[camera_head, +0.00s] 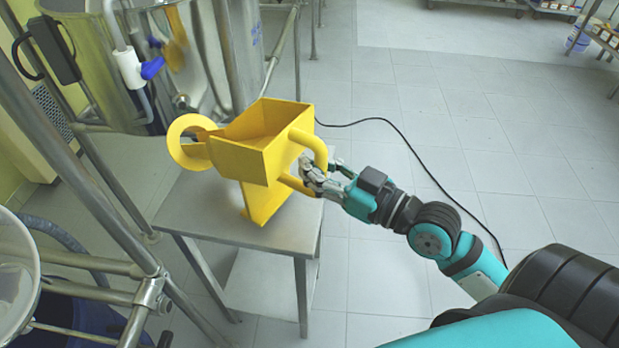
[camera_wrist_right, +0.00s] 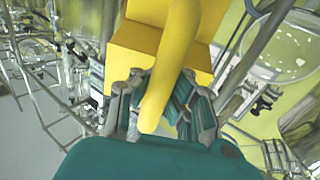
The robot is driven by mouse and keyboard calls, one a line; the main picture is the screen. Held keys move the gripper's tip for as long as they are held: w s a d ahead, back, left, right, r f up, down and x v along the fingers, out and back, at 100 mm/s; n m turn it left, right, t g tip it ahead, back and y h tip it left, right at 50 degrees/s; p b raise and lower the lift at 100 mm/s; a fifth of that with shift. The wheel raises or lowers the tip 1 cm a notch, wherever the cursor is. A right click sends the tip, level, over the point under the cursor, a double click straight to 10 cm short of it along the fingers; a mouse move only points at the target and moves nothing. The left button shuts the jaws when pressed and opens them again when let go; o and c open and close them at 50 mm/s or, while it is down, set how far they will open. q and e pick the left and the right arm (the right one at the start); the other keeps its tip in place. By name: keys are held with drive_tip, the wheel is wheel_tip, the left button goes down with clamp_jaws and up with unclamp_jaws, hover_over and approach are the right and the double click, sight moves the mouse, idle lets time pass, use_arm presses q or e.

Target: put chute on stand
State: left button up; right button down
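The yellow chute (camera_head: 258,145) is a box-shaped hopper with a ring at its left end and a curved handle on its right side. It is at the metal stand (camera_head: 190,205), a small steel table; its lower part overlaps the tabletop, and I cannot tell whether it touches. My right gripper (camera_head: 312,178) is at the handle's lower end. In the right wrist view the handle (camera_wrist_right: 170,75) passes between the fingers of the right gripper (camera_wrist_right: 165,105), which are closed around it. My left gripper is not in view.
A large steel reactor vessel (camera_head: 225,50) stands behind the stand. Metal pipe framing (camera_head: 85,180) runs along the left. A black cable (camera_head: 410,145) lies on the tiled floor (camera_head: 510,130), which is mostly clear at right. Shelves stand at the far back right.

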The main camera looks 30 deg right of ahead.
sight(302, 148)
drive_tip(key=w, duration=0.1)
drive_tip(key=w+d, duration=0.1)
drive_tip(key=w, duration=0.1)
drive_tip(key=shift+d, duration=0.25)
drive_tip(key=f, duration=0.2)
drive_tip(key=w+f, duration=0.1)
drive_tip(key=shift+d+f+b, duration=0.2)
drive_tip(key=shift+f+b, duration=0.1)
drive_tip(key=shift+f, duration=0.05)
drive_tip(key=c, duration=1.9)
unclamp_jaws()
drive_tip(key=shift+f, duration=0.1)
drive_tip(key=o, duration=0.4)
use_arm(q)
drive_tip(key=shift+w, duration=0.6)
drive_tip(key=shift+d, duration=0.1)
